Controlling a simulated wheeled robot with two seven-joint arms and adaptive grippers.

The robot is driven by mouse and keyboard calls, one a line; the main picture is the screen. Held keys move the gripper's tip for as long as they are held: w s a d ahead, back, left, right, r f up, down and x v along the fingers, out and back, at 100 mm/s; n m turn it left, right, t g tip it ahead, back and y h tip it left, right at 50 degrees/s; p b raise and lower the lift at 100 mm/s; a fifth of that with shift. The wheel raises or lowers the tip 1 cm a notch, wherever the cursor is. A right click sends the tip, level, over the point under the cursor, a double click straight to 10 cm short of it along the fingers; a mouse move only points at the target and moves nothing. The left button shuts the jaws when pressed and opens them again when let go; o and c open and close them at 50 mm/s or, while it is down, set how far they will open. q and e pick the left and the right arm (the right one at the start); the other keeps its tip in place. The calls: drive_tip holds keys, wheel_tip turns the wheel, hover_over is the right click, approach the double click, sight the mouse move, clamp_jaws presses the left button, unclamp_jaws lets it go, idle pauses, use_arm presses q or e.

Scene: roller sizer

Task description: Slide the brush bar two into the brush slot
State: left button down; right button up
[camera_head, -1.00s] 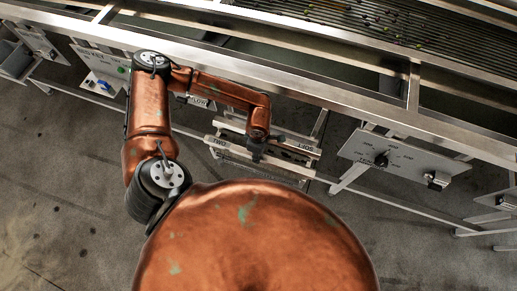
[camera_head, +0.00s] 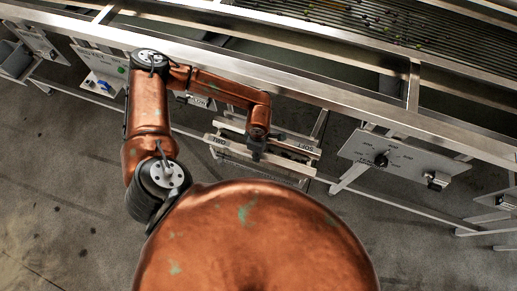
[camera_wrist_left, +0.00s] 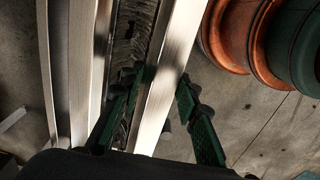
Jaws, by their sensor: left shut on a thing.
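The brush bar two (camera_head: 217,141) is a long pale metal bar with a TWO label at its left end, low beside the machine in the head view. My left gripper (camera_head: 257,153) reaches down over its middle. In the left wrist view the bar (camera_wrist_left: 174,68) runs lengthwise between the dark green fingers of my left gripper (camera_wrist_left: 162,80), which is shut on it. Dark bristles show along the bar's left side there. I cannot clearly pick out the brush slot. My right gripper is not in view.
A plate marked SOFT (camera_head: 304,146) is just behind the bar's right part. The machine's steel frame rail (camera_head: 330,97) runs above and behind. A panel with a dial (camera_head: 385,160) stands to the right. The concrete floor in front is clear.

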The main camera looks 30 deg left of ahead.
sight(251, 153)
use_arm(q)
drive_tip(key=s+a+r+p, duration=0.1)
drive_tip(key=s+a+r, duration=0.1)
drive_tip(key=s+r, duration=0.9)
drive_tip(key=s, duration=0.2)
drive_tip(key=shift+s+a+r, duration=0.3)
drive_tip(key=shift+s+r, duration=0.1)
